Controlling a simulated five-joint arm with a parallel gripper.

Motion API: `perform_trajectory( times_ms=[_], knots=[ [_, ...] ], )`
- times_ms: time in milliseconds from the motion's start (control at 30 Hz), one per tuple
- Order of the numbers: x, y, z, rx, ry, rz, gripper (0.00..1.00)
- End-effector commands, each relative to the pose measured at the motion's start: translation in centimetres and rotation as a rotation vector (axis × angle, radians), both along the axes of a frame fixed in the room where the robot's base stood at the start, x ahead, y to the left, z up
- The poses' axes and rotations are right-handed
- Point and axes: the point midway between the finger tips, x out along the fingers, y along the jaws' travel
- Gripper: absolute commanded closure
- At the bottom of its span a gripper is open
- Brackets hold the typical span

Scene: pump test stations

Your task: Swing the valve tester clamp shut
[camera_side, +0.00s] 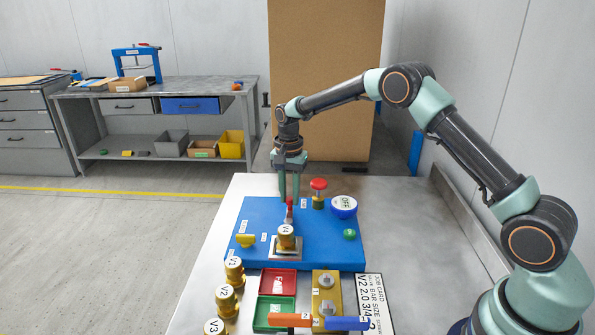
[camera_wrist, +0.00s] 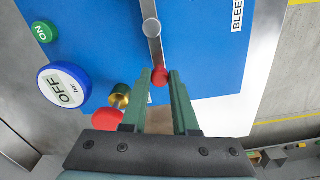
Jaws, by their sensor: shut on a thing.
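The valve tester is a blue panel (camera_side: 322,250) on the metal table. A brass valve (camera_side: 286,241) with a white top label sits on a metal seat near its front. The clamp's metal lever (camera_wrist: 151,28) ends in a red ball knob (camera_wrist: 159,76). In the side view the lever (camera_side: 289,216) points back from the valve towards my gripper. My gripper (camera_wrist: 160,74) is shut on the red knob, with one green finger on each side. It also shows in the side view (camera_side: 289,200), reaching down at the panel's back edge. Where the lever meets the valve is hard to tell.
A red-topped brass knob (camera_side: 318,190) and a round OFF gauge (camera_side: 344,206) stand just right of my gripper. A green ON button (camera_side: 350,234) and yellow knob (camera_side: 245,240) are on the panel. Brass valves (camera_side: 234,270), a red tray (camera_side: 278,281) and green tray (camera_side: 274,312) lie in front.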

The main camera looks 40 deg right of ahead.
Motion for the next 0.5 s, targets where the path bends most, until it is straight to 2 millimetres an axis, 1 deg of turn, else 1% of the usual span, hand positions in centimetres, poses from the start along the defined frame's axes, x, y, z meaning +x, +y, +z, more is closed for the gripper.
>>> perform_trajectory(
  times_ms=[400, 433, 467, 500],
  knots=[
    [-0.03, -0.17, 0.19, 0.0, 0.0, -0.013, 1.0],
    [-0.03, -0.17, 0.19, 0.0, 0.0, -0.013, 0.69],
    [-0.03, -0.17, 0.19, 0.0, 0.0, -0.012, 0.57],
    [-0.04, -0.16, 0.18, 0.0, 0.0, -0.012, 0.42]
  ],
)
